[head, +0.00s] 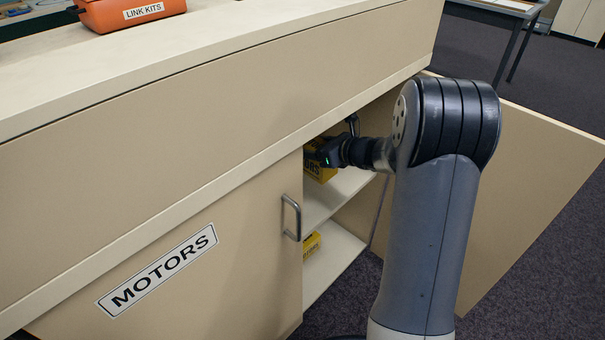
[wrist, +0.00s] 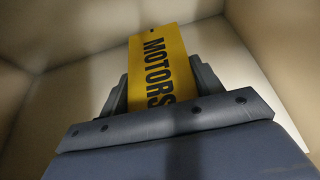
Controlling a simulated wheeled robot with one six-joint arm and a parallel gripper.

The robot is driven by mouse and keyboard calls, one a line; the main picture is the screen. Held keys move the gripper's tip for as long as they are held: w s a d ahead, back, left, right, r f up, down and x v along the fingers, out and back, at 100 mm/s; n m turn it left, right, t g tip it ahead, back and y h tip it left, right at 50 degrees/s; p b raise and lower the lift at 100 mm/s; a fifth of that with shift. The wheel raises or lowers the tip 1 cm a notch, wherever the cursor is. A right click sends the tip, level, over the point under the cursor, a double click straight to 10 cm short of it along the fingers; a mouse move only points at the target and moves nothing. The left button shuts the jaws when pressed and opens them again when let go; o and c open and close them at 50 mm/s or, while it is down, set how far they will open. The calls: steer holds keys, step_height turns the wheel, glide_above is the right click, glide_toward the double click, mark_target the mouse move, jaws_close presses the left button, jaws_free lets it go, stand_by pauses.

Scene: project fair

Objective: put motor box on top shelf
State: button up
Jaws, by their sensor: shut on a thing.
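The motor box (head: 320,170) is yellow with black "MOTORS" lettering. It is inside the open cabinet, at the level of the upper shelf (head: 340,190), partly hidden by my gripper and the cabinet front. My gripper (head: 328,154) reaches in through the doorway. In the wrist view the yellow box (wrist: 162,62) sits between the two fingers of my gripper (wrist: 160,85), which are shut on it. I cannot tell whether the box touches the shelf.
Another yellow box (head: 311,245) stands on the lower shelf (head: 335,262). A closed door with a handle (head: 291,218) and a MOTORS label (head: 158,270) is left of the opening. The open door (head: 535,190) is at right. An orange LINK KITS case (head: 130,12) sits on top.

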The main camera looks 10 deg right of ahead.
step_height(320, 180, down, 8)
steer(key=b, duration=0.3)
steer(key=shift+r, duration=0.2)
steer(key=shift+f, duration=0.15)
steer(key=o, duration=1.5)
steer(key=shift+r, duration=0.25)
steer(key=p+v, duration=0.3)
steer(key=v, duration=0.9)
steer(key=shift+f, duration=0.25)
